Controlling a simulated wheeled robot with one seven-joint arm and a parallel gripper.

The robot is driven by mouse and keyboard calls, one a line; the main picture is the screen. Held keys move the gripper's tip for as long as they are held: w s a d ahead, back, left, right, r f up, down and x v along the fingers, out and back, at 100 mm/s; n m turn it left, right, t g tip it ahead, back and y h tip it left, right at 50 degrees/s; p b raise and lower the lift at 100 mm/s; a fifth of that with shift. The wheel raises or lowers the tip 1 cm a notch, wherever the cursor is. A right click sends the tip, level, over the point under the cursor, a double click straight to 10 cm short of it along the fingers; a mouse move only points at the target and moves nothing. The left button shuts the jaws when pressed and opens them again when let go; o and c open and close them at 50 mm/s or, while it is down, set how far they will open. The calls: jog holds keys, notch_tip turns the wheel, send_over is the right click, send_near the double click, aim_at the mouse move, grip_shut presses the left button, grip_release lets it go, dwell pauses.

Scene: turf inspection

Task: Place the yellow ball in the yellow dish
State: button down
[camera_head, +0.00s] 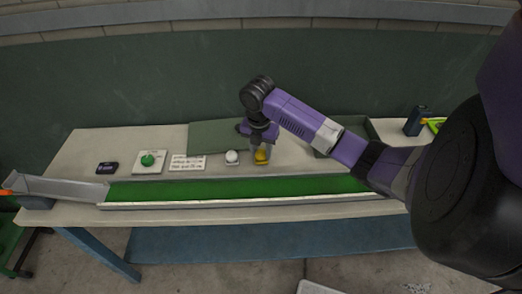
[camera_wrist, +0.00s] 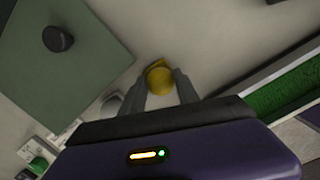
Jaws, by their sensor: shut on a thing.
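The yellow ball (camera_wrist: 160,81) is between the two fingertips of my gripper (camera_wrist: 161,76), which is shut on it. In the head view the yellow ball (camera_head: 261,156) shows just under my gripper (camera_head: 261,150), low over or at the table top. Another yellow edge (camera_wrist: 155,63) shows right behind the ball in the wrist view; it may be the yellow dish, mostly hidden by the ball. I cannot tell whether the ball touches it.
A white ball (camera_head: 232,156) sits close on the left. A green turf strip (camera_head: 240,188) in a pale frame runs along the front. A green board (camera_head: 213,135) lies behind, with a dark round thing (camera_wrist: 58,39) on it. A card (camera_head: 188,162) lies further left.

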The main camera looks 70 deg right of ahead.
jog(key=shift+f, duration=0.2)
jog(key=c, duration=0.9)
grip_release()
